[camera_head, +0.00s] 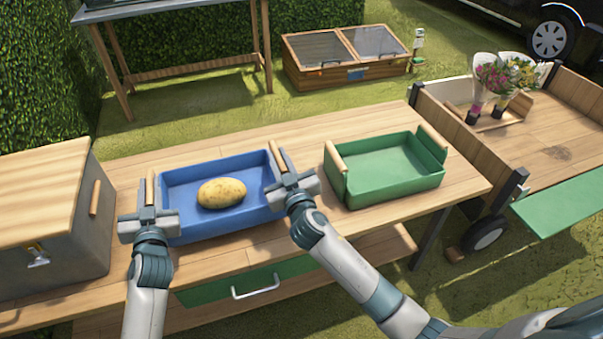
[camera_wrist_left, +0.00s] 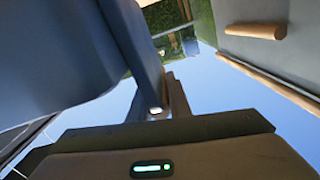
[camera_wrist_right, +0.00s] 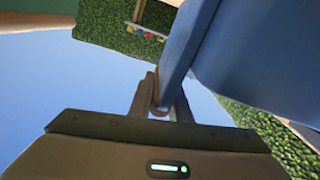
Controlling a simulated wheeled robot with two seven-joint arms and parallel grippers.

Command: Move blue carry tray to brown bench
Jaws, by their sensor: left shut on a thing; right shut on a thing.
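The blue carry tray (camera_head: 230,220) is at the left-middle of the wooden table (camera_head: 300,142), with a potato (camera_head: 222,193) inside. I cannot tell whether its base touches the table. My left gripper (camera_head: 150,200) is shut on the tray's left handle. My right gripper (camera_head: 284,172) is shut on its right handle. The tray's side fills much of the left wrist view (camera_wrist_left: 60,55) and the right wrist view (camera_wrist_right: 250,60). The grippers partly hide both handles.
A green tray (camera_head: 385,185) stands to the right, and a grey box with a wooden lid (camera_head: 50,240) to the left. A cart with flowers (camera_head: 560,150) adjoins the right end. A wooden bench-like table (camera_head: 185,72) and a cold frame (camera_head: 345,75) stand behind on grass.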

